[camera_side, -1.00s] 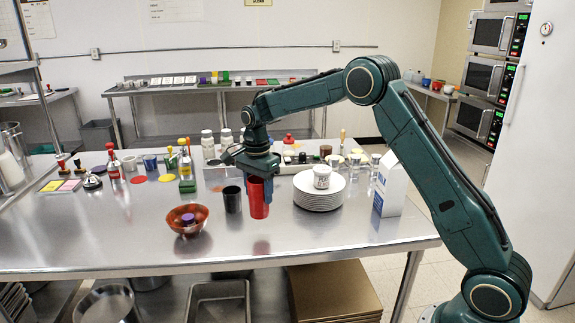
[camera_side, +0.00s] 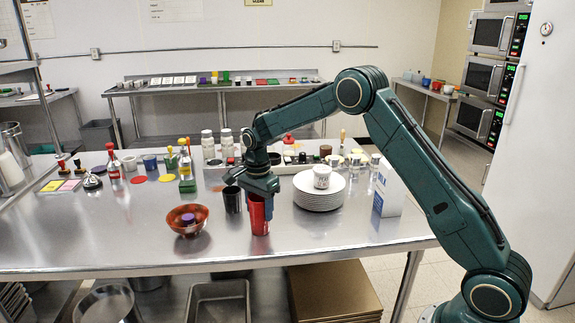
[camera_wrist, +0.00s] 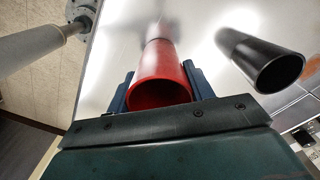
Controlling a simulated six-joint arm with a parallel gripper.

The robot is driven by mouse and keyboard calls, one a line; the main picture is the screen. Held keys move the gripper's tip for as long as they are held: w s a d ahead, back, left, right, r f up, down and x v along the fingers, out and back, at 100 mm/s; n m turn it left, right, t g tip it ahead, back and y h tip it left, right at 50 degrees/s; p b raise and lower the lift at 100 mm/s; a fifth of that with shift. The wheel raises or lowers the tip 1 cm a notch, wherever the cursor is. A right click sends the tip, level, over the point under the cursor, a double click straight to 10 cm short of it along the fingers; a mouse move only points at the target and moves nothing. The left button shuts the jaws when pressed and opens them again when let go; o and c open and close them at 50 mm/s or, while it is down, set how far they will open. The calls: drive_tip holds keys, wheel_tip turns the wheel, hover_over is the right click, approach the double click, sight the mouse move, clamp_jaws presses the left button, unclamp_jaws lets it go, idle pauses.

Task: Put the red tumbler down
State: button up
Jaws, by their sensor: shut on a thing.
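The red tumbler (camera_side: 258,217) is upright between the fingers of my gripper (camera_side: 261,203) in the side view. Its base appears to be at or very near the steel table top, and I cannot tell for certain whether it touches. In the wrist view the red tumbler (camera_wrist: 160,84) shows its open mouth, with a dark blue finger of my gripper (camera_wrist: 158,92) on each side. My gripper is shut on it. The tumbler's upper part is partly hidden by the fingers in the side view.
A black tumbler (camera_side: 232,200) stands just left of the red one. A red bowl (camera_side: 187,229) with a purple item inside is farther left. A plate stack (camera_side: 319,199) with a white jar stands right. The steel table (camera_side: 330,238) is clear in front.

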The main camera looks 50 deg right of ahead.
drive_tip(key=shift+f, duration=0.1)
drive_tip(key=o, duration=1)
drive_tip(key=shift+r, duration=6.15)
